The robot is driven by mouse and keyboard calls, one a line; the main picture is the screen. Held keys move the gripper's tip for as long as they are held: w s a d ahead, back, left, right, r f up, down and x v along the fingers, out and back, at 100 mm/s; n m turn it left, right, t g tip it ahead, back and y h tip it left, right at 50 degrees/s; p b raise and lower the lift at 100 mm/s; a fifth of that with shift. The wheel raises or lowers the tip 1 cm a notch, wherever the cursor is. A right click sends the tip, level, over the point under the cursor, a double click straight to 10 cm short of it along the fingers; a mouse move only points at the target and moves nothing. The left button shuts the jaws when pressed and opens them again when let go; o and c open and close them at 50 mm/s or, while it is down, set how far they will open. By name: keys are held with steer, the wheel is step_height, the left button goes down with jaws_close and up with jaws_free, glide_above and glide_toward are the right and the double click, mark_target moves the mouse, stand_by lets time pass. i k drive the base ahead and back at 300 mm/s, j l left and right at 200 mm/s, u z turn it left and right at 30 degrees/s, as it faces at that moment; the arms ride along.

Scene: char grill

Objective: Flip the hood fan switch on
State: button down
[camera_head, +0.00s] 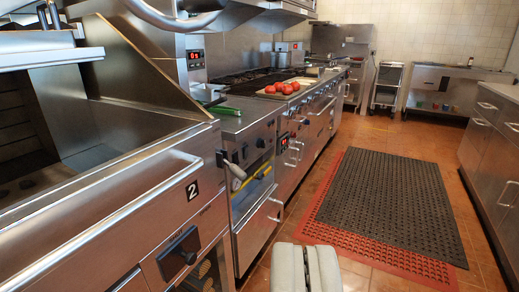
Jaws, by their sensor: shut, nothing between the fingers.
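My gripper (306,262) shows at the bottom centre, its two pale grey fingers together with nothing between them. It is in front of the cooking line and apart from everything. Part of a steel hood (268,18) shows at the top, above the range. I cannot make out a hood fan switch. A steel panel with a red digital display (195,57) stands on the back wall at the upper left. Dark knobs (180,254) sit on the front panels of the appliances.
A steel appliance marked 2 (130,222) fills the left. Tomatoes (280,88) lie on a board by the black grates. Red and black mats (385,205) cover the tiled floor. Steel cabinets (492,140) line the right, and a cart (386,88) stands at the back. The aisle is clear.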

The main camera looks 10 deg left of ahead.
mark_target(236, 157)
steer(key=i+z, duration=0.1)
steer(key=i, duration=1)
